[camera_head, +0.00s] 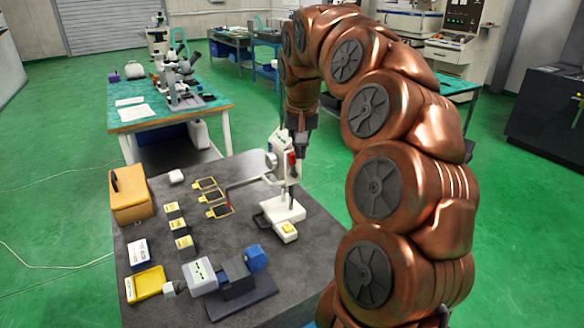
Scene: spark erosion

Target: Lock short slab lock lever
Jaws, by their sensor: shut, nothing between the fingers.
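A white upright instrument (283,165) stands on a white base (283,209) at the back right of the dark grey table. A small red part (291,158) sits on the upright and may be the lock lever; its position is too small to read. My gripper (300,146) is shut and empty, pointing down at the top of the instrument, close beside it. I cannot tell whether it touches. No thing is clearly recognisable as the short slab.
A green bench (170,110) with microscopes stands behind.

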